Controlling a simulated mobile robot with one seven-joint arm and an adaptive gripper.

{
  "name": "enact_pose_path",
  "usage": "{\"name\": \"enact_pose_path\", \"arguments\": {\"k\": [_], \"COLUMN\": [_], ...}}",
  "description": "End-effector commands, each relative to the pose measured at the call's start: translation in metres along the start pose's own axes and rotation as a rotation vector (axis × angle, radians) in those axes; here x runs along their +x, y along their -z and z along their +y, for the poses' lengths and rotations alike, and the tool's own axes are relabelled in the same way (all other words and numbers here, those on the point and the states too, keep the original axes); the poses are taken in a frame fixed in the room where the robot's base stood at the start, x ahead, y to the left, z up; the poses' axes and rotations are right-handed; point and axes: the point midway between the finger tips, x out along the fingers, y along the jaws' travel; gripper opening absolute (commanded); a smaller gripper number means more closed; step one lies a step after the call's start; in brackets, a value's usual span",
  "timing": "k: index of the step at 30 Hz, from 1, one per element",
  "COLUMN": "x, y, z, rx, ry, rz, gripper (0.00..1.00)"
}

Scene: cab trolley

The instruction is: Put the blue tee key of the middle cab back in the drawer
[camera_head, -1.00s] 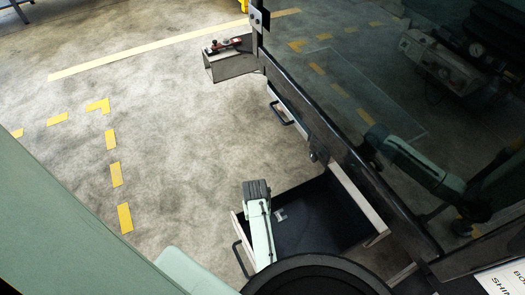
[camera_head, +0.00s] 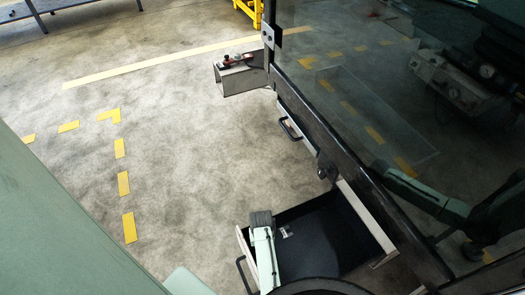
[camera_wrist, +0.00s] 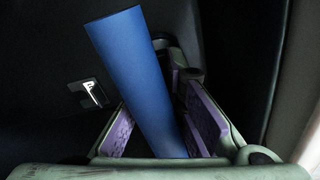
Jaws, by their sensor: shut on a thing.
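The blue tee key (camera_wrist: 133,65) shows in the wrist view as a thick blue bar, tilted, between the purple pads of my gripper (camera_wrist: 160,125). My gripper is shut on it. The rest of the key is hidden. The open drawer (camera_head: 345,240) has a dark inside and shows at the lower middle of the head view. My pale green arm reaches down over its left part. The key and my fingers cannot be made out in the head view. The wrist view shows dark surfaces behind the key; whether the key touches the drawer floor, I cannot tell.
A small light piece with a dark mark (camera_wrist: 88,93) lies left of the key. A shut drawer with a black handle (camera_head: 290,130) is farther along the trolley. A grey box (camera_head: 240,75) with red and black items juts out beyond. Open floor lies to the left.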

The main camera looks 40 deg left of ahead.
Motion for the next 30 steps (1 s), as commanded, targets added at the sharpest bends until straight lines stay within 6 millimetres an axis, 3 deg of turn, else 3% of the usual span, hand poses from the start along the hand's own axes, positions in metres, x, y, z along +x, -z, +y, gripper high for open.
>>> {"name": "enact_pose_path", "arguments": {"k": [2,3,12,23,30], "x": [0.003,0.003,0.003,-0.003,-0.045], "y": [0.000,0.000,0.000,0.000,0.001], "z": [0.000,0.000,0.000,0.000,0.000], "rx": [0.000,0.000,0.000,0.000,0.001], "ry": [0.000,0.000,0.000,0.000,0.000], "rz": [0.001,0.000,-0.001,0.000,0.003], "gripper": [0.00,0.12,0.31,0.31,0.31]}}
